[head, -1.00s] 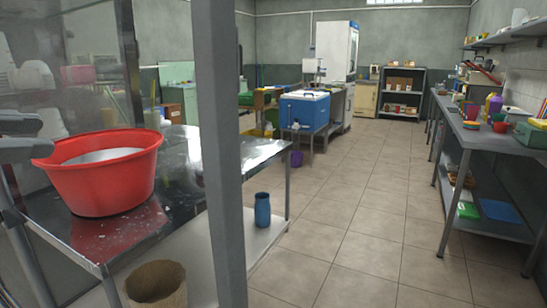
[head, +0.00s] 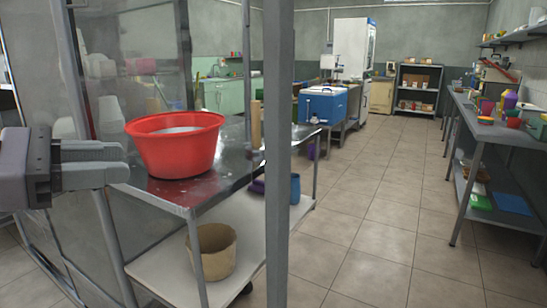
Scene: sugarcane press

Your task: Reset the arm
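My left gripper (head: 124,163) comes in from the left edge of the head view, grey, with its two fingers pointing right. The fingers look close together at this angle, so I cannot tell whether they are open or shut. Nothing shows between them. A red basin (head: 172,150) with pale contents stands upright on the dark, shiny top of a metal table (head: 190,199). The fingertips appear just left of the basin, with a visible gap in the picture. My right gripper is not in view.
A metal post (head: 278,160) stands in front of the table's right end. A brown pot (head: 212,252) and a blue container (head: 295,188) are on the lower shelf. A clear panel (head: 140,75) is behind the basin. Tiled floor (head: 370,225) is free to the right.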

